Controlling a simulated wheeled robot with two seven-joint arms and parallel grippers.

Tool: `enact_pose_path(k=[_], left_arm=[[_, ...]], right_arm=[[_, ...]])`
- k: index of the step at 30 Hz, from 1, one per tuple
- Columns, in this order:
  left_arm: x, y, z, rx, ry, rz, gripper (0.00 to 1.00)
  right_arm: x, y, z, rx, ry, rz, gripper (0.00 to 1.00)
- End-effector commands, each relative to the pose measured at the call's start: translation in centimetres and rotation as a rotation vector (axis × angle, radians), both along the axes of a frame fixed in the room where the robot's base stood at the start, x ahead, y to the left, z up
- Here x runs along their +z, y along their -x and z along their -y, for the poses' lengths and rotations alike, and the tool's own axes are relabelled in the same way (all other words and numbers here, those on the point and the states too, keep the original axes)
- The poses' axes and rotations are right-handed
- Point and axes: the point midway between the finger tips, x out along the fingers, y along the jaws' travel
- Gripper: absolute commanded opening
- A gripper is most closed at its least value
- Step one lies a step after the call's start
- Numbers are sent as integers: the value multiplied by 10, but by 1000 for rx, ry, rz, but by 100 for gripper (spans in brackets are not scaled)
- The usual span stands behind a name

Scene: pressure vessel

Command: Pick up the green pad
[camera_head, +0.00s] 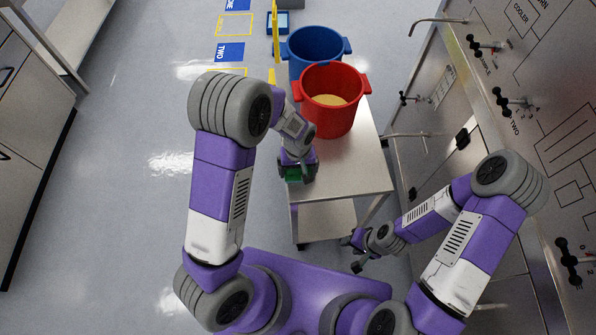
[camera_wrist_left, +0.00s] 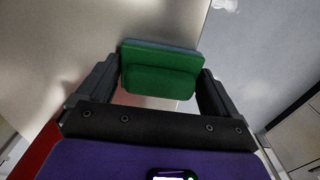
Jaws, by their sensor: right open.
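The green pad (camera_head: 294,174) is at my left gripper (camera_head: 297,178), by the left edge of the table (camera_head: 355,172). In the left wrist view the pad (camera_wrist_left: 160,70) has a raised green block on a flat green plate with a grey-blue layer behind. It lies between the two dark fingers of my left gripper (camera_wrist_left: 160,85), very close to both. I cannot tell whether the fingers press on it or whether the pad rests on the table. My right gripper (camera_head: 354,251) is open and empty, low to the right of the table.
A red pot (camera_head: 331,115) with yellowish contents and a blue pot (camera_head: 314,48) stand on the table behind my left gripper. A wall panel with valves (camera_head: 510,100) runs along the right. Cabinets (camera_head: 30,120) stand at the far left.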

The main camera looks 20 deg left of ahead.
Motion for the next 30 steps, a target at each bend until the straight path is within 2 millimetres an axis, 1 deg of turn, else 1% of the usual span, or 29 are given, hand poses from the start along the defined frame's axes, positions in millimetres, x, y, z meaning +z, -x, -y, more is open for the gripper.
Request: enact_pose_path(k=[1, 6, 11, 14, 17, 24, 27, 30], left_arm=[[0, 0, 0, 0, 0, 0, 85], [0, 0, 0, 0, 0, 0, 60], [0, 0, 0, 0, 0, 0, 60], [4, 0, 0, 0, 0, 1, 60], [16, -1, 0, 0, 1, 3, 60], [65, -1, 0, 0, 2, 5, 60], [82, -1, 1, 0, 2, 4, 60], [94, 0, 0, 0, 1, 1, 60]], right_arm=[[0, 0, 0, 0, 0, 0, 43], [0, 0, 0, 0, 0, 0, 43], [0, 0, 0, 0, 0, 0, 43], [1, 0, 0, 0, 0, 0, 43], [4, 0, 0, 0, 0, 0, 43], [15, 0, 0, 0, 0, 0, 43], [18, 0, 0, 0, 0, 0, 43], [20, 0, 0, 0, 0, 0, 43]])
